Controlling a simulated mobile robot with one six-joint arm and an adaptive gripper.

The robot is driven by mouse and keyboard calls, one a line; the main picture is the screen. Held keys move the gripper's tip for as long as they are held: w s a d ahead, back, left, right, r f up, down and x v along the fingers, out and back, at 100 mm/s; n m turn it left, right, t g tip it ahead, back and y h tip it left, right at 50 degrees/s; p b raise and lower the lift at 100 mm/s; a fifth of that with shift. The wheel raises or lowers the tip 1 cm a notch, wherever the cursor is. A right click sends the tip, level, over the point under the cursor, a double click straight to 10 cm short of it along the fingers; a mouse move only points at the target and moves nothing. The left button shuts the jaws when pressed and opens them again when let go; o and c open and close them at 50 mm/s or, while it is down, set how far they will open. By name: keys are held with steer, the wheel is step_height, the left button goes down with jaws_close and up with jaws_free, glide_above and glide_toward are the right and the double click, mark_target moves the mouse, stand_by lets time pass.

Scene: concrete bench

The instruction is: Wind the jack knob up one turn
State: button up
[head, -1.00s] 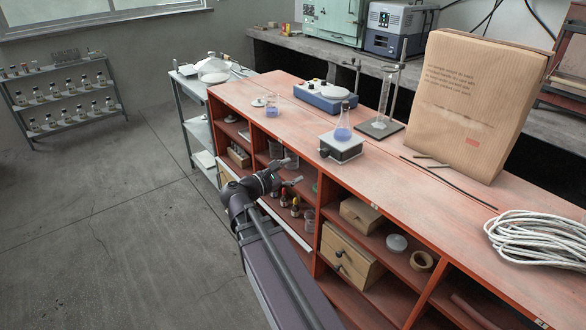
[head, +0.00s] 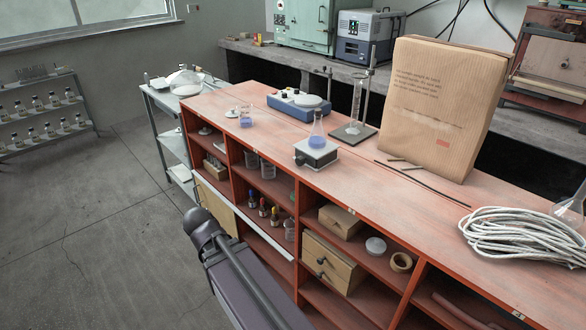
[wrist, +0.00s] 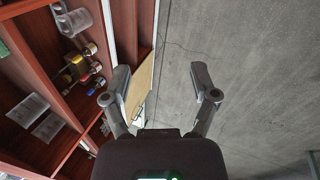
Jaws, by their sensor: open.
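The lab jack (head: 316,153) is a small box with a pale top and dark sides, standing on the red bench top near its front edge. A dark knob (head: 300,160) shows on its front side. The head view shows only my arm, not the gripper.
Behind the jack are a blue stirrer or balance (head: 298,104), a stand with a glass cylinder (head: 357,97) and a large carton (head: 444,105). A dark rod (head: 425,184) and coiled rope (head: 522,238) lie right. Open shelves hold bottles (wrist: 78,70). Floor on the left is clear.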

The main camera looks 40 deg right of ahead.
steer(key=s+a+f+m+y, duration=0.1)
steer(key=a+m+y, duration=0.1)
steer(key=a+y, duration=0.2)
steer(key=a, duration=0.3)
steer(key=shift+s+a+m, duration=0.2)
steer(key=shift+a+m, duration=0.2)
steer(key=shift+c, duration=0.2)
steer(key=shift+c, duration=1.1)
steer(key=shift+d, duration=0.15)
